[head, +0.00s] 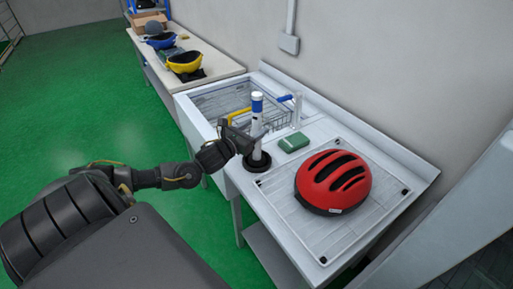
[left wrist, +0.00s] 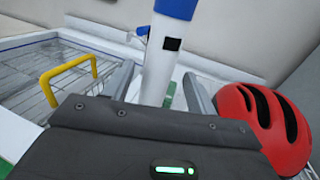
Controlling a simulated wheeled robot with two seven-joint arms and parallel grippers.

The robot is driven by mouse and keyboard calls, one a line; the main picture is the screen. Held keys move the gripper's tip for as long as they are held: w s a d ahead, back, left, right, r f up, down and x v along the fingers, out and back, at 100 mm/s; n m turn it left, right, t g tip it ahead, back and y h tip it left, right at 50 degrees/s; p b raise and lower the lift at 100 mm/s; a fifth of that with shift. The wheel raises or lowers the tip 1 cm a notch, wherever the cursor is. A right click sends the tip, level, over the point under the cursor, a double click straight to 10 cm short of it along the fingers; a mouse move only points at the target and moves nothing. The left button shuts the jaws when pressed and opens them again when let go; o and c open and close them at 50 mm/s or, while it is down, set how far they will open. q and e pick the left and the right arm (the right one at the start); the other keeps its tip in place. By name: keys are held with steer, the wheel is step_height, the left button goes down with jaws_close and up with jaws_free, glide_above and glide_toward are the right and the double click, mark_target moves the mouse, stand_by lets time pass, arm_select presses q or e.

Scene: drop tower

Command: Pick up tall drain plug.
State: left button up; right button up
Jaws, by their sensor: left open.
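The tall drain plug (head: 257,125) stands upright on the sink counter. It has a white stem, a blue top and a wide black base (head: 257,162). My left gripper (head: 247,134) is at the stem, between the blue top and the base. In the left wrist view the stem (left wrist: 160,65) rises between the two spread fingers of the gripper (left wrist: 160,84). The jaws are open, and I cannot tell whether either finger touches the stem. The plug's base is hidden in the left wrist view. My right gripper is out of view.
A red helmet (head: 334,182) lies on the drainboard right of the plug, with a green sponge (head: 294,142) between. Behind are the sink basin (head: 196,108), a wire rack with a yellow handle (head: 240,114) and a blue-handled item (head: 285,98). The wall is close behind.

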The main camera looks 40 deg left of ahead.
mark_target(261, 123)
arm_select(q)
steer(key=w, duration=0.2)
steer(key=w+p, duration=0.1)
steer(key=shift+w+a+r, duration=0.15)
steer(key=shift+w, duration=0.35)
jaws_close()
